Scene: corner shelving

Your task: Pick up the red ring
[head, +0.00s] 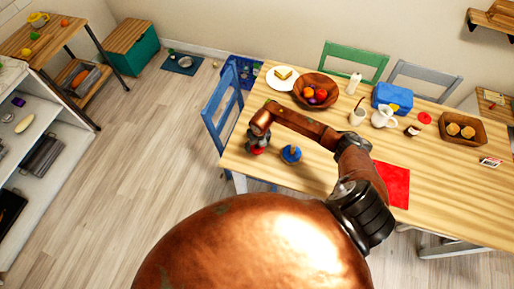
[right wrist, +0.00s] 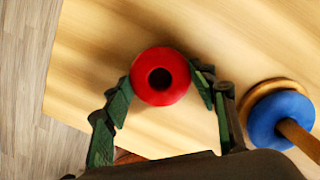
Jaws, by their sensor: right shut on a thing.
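The red ring (right wrist: 160,76) shows in the right wrist view as a thick red ring with a dark hole. It is between the green-padded fingers of my right gripper (right wrist: 161,88), which is shut on it. The wooden table top lies below it; I cannot tell whether the ring touches the table. In the head view the ring (head: 258,151) shows as a small red patch under my right gripper (head: 258,146), near the table's left end. A blue ring on a wooden peg (right wrist: 278,118) stands to the right, apart from it. My left gripper is not in view.
The table (head: 450,205) also holds a red mat (head: 393,184), a fruit bowl (head: 330,82), a white plate (head: 271,78), a white pitcher (head: 383,118), a blue box (head: 392,96) and a bread tray (head: 478,133). A blue chair (head: 216,113) stands at the left end.

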